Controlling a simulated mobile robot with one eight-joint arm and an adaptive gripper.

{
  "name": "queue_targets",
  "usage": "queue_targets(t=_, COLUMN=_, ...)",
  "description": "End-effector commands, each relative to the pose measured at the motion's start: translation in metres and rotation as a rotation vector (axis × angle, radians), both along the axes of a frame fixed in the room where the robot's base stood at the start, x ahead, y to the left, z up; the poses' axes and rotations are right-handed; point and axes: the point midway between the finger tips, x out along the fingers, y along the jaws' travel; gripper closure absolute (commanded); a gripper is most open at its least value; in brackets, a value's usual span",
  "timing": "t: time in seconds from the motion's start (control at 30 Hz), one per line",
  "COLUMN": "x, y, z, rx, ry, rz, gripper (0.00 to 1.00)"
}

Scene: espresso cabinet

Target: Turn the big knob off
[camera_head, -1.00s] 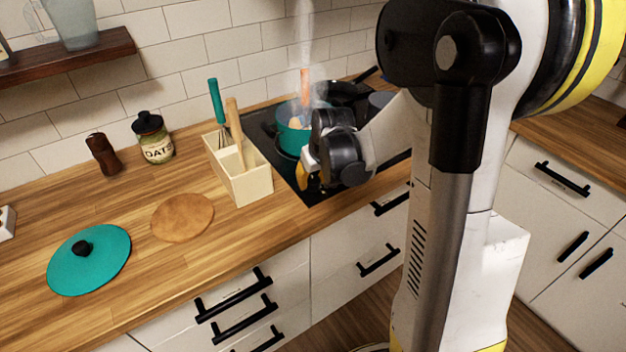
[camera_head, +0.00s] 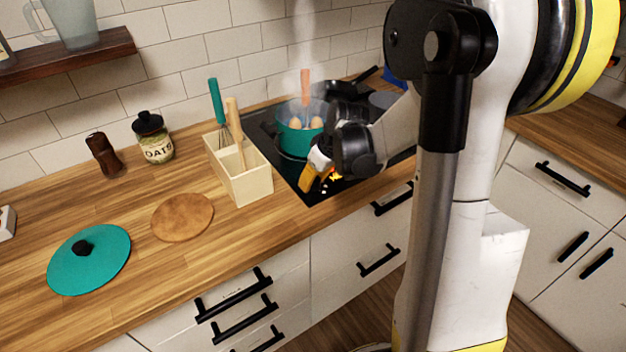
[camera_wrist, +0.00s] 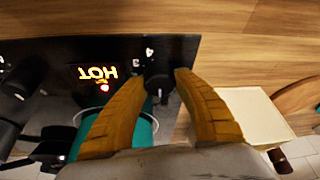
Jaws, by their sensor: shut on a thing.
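The big knob (camera_wrist: 158,82) is a dark round knob at the edge of the black cooktop (camera_wrist: 120,52). In the wrist view it sits between my two yellow fingertips. My gripper (camera_wrist: 161,75) is shut on it. In the head view, my gripper (camera_head: 309,181) is low at the cooktop's front edge, and its fingers and my wrist hide the knob there. A lit orange "HOT" sign (camera_wrist: 97,73) glows beside the knob, and its light (camera_head: 334,176) also shows in the head view.
A steaming teal pot (camera_head: 291,140) with eggs stands on the cooktop behind my gripper. A dark pan (camera_head: 345,92) is further back. A cream utensil box (camera_head: 250,186) stands close to the left. Other dark knob-like shapes (camera_wrist: 25,75) show left in the wrist view.

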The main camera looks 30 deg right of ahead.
Motion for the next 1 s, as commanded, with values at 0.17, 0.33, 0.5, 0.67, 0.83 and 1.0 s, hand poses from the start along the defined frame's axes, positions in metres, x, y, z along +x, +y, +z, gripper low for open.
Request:
queue_targets(t=0.17, x=-0.001, y=0.0, z=-0.001, rx=0.0, ry=0.003, rz=0.0, gripper=0.95)
queue_targets(t=0.33, x=-0.001, y=0.0, z=-0.001, rx=0.0, ry=0.002, rz=0.0, gripper=0.41)
queue_targets(t=0.5, x=0.0, y=0.0, z=0.0, rx=0.0, ry=0.001, rz=0.0, gripper=0.41)
queue_targets(t=0.67, x=-0.003, y=-0.001, z=0.006, rx=-0.001, ry=0.001, rz=-0.001, gripper=0.41)
queue_targets(t=0.83, x=-0.014, y=-0.003, z=0.031, rx=-0.001, ry=0.001, rz=-0.001, gripper=0.41)
queue_targets(t=1.0, x=-0.028, y=-0.007, z=0.067, rx=0.0, ry=0.001, rz=-0.002, gripper=0.41)
